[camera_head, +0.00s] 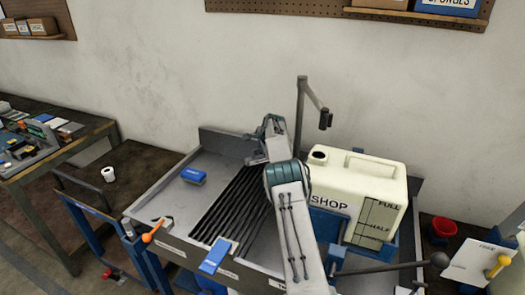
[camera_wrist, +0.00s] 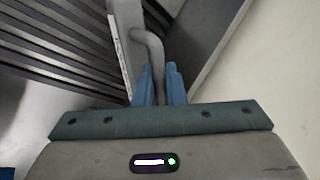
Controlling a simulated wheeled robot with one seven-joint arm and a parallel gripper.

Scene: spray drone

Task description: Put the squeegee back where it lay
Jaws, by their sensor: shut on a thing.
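My gripper (camera_wrist: 159,80) is shut on a grey bent handle, which I take to be the squeegee (camera_wrist: 151,48). The handle rises between the two blue fingers and curves left at its top, beside a pale strip. In the head view my gripper (camera_head: 266,132) is at the back of the grey metal tray (camera_head: 165,209), past the upper end of the dark slats (camera_head: 238,210). My arm and wrist hide most of the squeegee there, and I cannot tell whether it touches the tray.
A cream tank (camera_head: 335,178) and a dark upright post (camera_head: 300,110) stand right of my gripper. A blue block (camera_head: 193,176) lies on the tray's left, where bare metal is free. A red cup (camera_head: 442,229) stands far right.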

